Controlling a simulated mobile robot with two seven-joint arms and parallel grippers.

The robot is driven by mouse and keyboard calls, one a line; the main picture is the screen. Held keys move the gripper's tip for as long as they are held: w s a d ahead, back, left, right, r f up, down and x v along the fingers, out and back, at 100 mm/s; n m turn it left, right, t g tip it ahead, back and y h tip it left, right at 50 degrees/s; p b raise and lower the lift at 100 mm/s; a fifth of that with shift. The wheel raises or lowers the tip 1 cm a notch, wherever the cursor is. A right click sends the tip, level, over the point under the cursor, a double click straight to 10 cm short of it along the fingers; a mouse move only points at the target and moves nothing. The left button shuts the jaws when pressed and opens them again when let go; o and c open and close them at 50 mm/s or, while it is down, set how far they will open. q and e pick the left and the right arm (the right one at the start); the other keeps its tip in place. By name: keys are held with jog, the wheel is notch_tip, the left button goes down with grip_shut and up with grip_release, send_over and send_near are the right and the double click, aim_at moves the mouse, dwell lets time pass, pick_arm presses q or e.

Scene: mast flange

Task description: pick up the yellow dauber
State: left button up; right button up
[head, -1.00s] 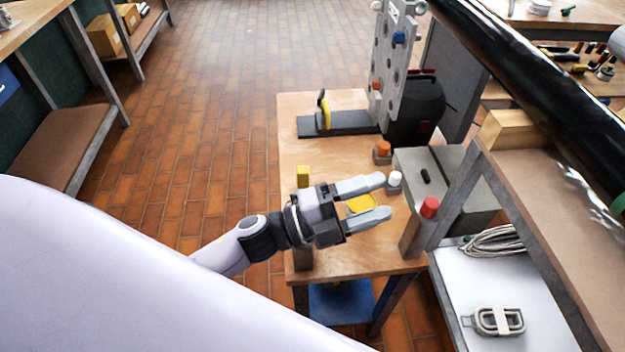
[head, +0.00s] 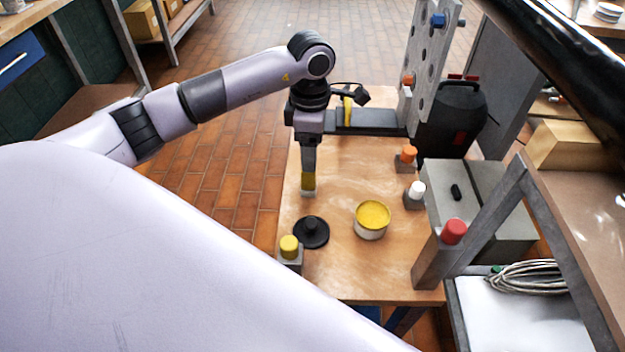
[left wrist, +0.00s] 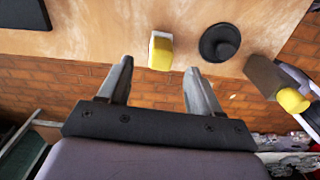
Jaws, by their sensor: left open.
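A small upright block, yellow above and whitish at its lower end, looks like the yellow dauber (head: 308,181). It stands on the wooden table near its left edge. My left gripper (head: 308,168) points down over it, fingers open and empty. In the left wrist view the dauber (left wrist: 161,50) appears just ahead of the gap between the two fingertips (left wrist: 158,67). I cannot tell whether a finger touches it. My right gripper is not in view.
Near it are a black round lid (head: 311,232), an open tub of yellow (head: 371,218) and a yellow-capped grey post (head: 289,246). Orange (head: 408,153), white (head: 416,189) and red (head: 453,231) caps stand along the right. A perforated upright plate (head: 425,60) rises behind.

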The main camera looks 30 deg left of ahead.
aim_at(309, 180)
pick_arm(q)
jog(key=f, duration=0.6)
jog(key=shift+s+a+f, duration=0.2)
jog(key=shift+s+f, duration=0.05)
jog(key=shift+c, duration=0.3)
jog(key=c, duration=1)
